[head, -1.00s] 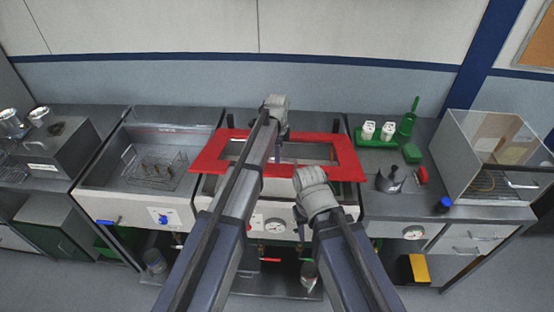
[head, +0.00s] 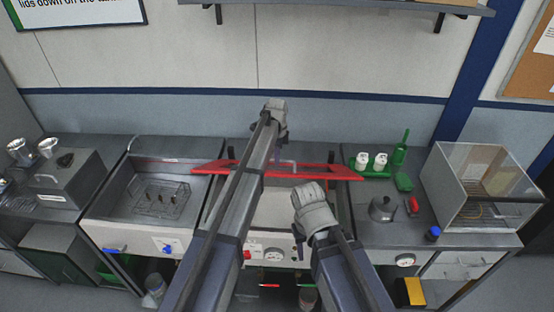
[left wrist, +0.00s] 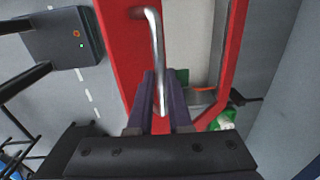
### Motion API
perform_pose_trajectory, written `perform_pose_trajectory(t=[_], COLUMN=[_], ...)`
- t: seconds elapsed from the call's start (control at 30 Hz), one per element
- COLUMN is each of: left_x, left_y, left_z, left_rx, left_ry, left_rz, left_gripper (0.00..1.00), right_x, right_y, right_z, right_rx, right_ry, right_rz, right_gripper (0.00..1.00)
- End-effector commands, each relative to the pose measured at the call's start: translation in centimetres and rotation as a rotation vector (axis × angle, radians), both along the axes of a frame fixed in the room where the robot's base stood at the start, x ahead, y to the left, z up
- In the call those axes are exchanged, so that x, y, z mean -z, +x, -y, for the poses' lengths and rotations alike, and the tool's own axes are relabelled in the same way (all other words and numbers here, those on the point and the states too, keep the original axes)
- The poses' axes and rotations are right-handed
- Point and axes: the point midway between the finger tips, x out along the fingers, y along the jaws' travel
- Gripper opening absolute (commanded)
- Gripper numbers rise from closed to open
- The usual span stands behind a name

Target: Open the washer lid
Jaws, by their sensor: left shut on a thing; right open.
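The washer lid is a red frame with a window (head: 330,172). It is raised over the middle washer basin (head: 270,210) and shows nearly edge-on in the head view. In the left wrist view the red lid (left wrist: 115,40) fills the middle, with a curved metal handle (left wrist: 154,35) on it. My left gripper (left wrist: 162,100) is shut on this handle; in the head view my own arm mostly hides it. My right gripper (head: 298,236) is open and empty, in front of the basin and below the lid.
A sink (head: 105,205) with a wire rack stands left of the washer. On the right counter are a green tray (head: 372,173) with white items, a grey kettle-like item (head: 383,208) and a clear-sided box (head: 485,185). A shelf (head: 340,10) hangs above.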

Motion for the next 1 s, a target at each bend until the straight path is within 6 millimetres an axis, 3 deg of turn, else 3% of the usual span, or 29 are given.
perform_pose_trajectory(t=[0.03, 0.27, 0.3, 0.53, 0.87, 1.0], left_x=[0.1, 0.1, 0.1, 0.1, 0.1, 1.0], left_y=[0.7, 0.7, 0.7, 0.5, 0.2, -0.5], left_z=[-0.1, -0.1, 0.0, 0.0, 0.0, 0.0], left_rx=[-0.002, -0.002, -0.002, -0.001, 0.0, 0.0], left_ry=[0.0, 0.0, 0.0, -0.001, -0.001, -0.001], left_rz=[0.015, 0.015, 0.016, 0.014, 0.01, 0.01], left_gripper=[0.0, 0.0, 0.22, 0.47, 0.47, 0.47], right_x=[0.1, 0.1, 0.1, 0.1, 0.1, 1.1], right_y=[0.0, 0.0, 0.0, 0.0, 0.0, 0.0], right_z=[0.0, 0.0, 0.0, 0.0, 0.0, 0.0], right_rx=[0.0, 0.0, 0.0, 0.0, 0.0, 0.0], right_ry=[0.0, 0.0, 0.0, 0.0, 0.0, 0.0], right_rz=[0.0, 0.0, 0.0, 0.0, 0.0, 0.0], right_gripper=[0.5, 0.5, 0.5, 0.5, 0.5, 0.5])
